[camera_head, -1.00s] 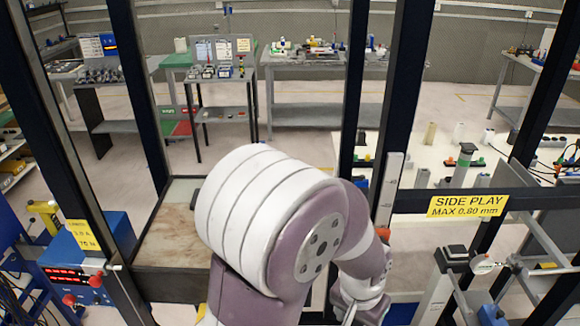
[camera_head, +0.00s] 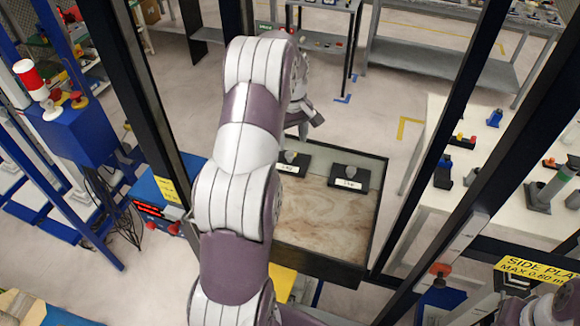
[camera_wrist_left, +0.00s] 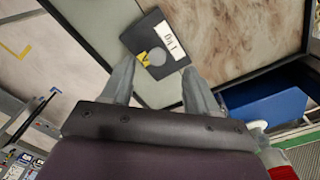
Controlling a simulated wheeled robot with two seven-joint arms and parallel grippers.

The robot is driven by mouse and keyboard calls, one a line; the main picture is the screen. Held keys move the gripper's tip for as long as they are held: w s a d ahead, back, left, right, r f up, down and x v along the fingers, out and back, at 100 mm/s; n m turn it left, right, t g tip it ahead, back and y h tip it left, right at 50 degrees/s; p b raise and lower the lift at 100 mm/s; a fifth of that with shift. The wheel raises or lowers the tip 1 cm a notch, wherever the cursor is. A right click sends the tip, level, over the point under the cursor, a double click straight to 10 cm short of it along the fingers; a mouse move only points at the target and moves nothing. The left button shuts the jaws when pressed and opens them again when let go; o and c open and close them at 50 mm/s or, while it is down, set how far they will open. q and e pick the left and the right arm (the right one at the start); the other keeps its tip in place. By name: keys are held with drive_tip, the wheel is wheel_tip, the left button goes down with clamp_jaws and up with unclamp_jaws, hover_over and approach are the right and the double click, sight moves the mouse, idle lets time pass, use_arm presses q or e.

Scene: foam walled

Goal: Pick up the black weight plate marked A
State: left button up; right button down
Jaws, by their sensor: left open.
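Two black plates with grey round knobs and white labels lie on a framed worktop in the head view: one (camera_head: 292,163) beside my left arm, the other (camera_head: 350,182) to its right. I cannot read a letter A on either. My left gripper (camera_head: 308,118) hangs beyond them, near the worktop's far side. In the left wrist view its open, empty fingers (camera_wrist_left: 157,68) point at one black plate (camera_wrist_left: 146,43) with a white label and a small yellow mark. The plate shows between and just beyond the fingertips, apparently untouched. I cannot tell which plate this is.
The worktop (camera_head: 318,225) has a marbled brown face and dark rim; its near part is bare. Dark posts (camera_head: 135,85) stand around it. A blue box (camera_head: 160,205) is left, a white table (camera_head: 500,180) with parts right.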

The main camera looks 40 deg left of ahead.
sight(290, 155)
use_arm(q)
drive_tip(key=f+p, duration=0.1)
drive_tip(key=f, duration=0.1)
drive_tip(key=a+f+p, duration=0.1)
drive_tip(key=f, duration=0.1)
drive_tip(key=w+a+f+p, duration=0.1)
drive_tip(key=f+p, duration=0.1)
drive_tip(key=shift+w, duration=0.1)
drive_tip(key=shift+d+f, duration=0.1)
drive_tip(key=shift+f, duration=0.15)
drive_tip(key=shift+s+d+r, duration=0.15)
drive_tip(key=shift+s+d, duration=0.2)
drive_tip(key=shift+d, duration=0.1)
drive_tip(key=c, duration=1)
drive_tip(key=shift+w+a, duration=0.1)
clamp_jaws()
use_arm(e)
drive_tip(key=r, duration=0.2)
drive_tip(key=w+a+r, duration=0.1)
drive_tip(key=r, duration=0.1)
drive_tip(key=shift+a, duration=0.1)
